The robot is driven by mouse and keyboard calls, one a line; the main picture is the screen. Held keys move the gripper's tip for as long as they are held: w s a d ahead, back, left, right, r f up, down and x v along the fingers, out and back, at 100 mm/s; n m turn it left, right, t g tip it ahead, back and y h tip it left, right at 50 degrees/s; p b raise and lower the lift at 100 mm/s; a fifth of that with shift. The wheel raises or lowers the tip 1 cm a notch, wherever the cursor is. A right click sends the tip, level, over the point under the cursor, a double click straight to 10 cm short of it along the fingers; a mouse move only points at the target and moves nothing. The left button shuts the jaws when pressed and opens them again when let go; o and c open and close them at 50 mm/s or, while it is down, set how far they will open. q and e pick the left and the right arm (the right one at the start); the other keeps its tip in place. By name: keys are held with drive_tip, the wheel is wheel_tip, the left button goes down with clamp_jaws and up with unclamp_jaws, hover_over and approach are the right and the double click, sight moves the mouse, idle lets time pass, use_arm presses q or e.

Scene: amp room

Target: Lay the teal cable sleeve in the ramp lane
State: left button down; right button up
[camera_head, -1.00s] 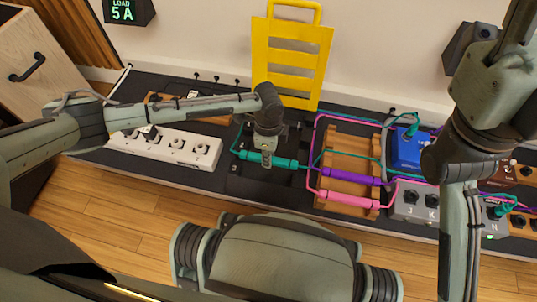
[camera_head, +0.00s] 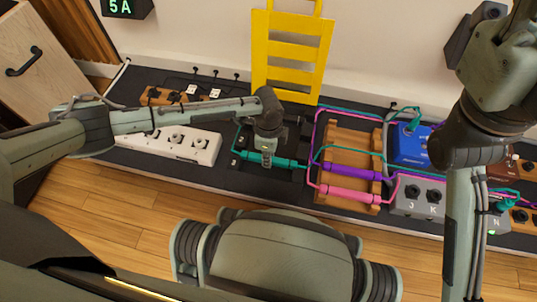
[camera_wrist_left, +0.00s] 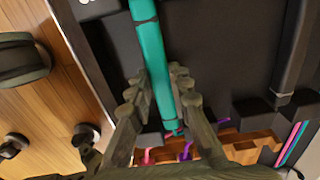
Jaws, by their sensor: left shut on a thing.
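The teal cable sleeve (camera_head: 287,163) lies roughly level across the black ramp base (camera_head: 262,178), in front of the yellow slotted panel (camera_head: 290,52). My left gripper (camera_head: 266,162) is over the sleeve's middle, pointing down, and is shut on it. In the left wrist view, the teal sleeve (camera_wrist_left: 152,50) runs between the two fingers (camera_wrist_left: 160,88). The arm hides part of the base, and I cannot tell whether the sleeve rests in a lane or just above it. My right gripper is not in view; only my right arm shows.
Right of the base, a wooden rack (camera_head: 350,142) carries a purple sleeve (camera_head: 352,171) and a pink sleeve (camera_head: 348,194). A white power strip (camera_head: 180,143) lies to the left. A blue box (camera_head: 408,147) and grey boxes (camera_head: 418,199) stand on the right, with cables between them.

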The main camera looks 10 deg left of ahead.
use_arm(q)
drive_tip(key=c, duration=1.3)
unclamp_jaws()
wheel_tip(320, 180, up, 12)
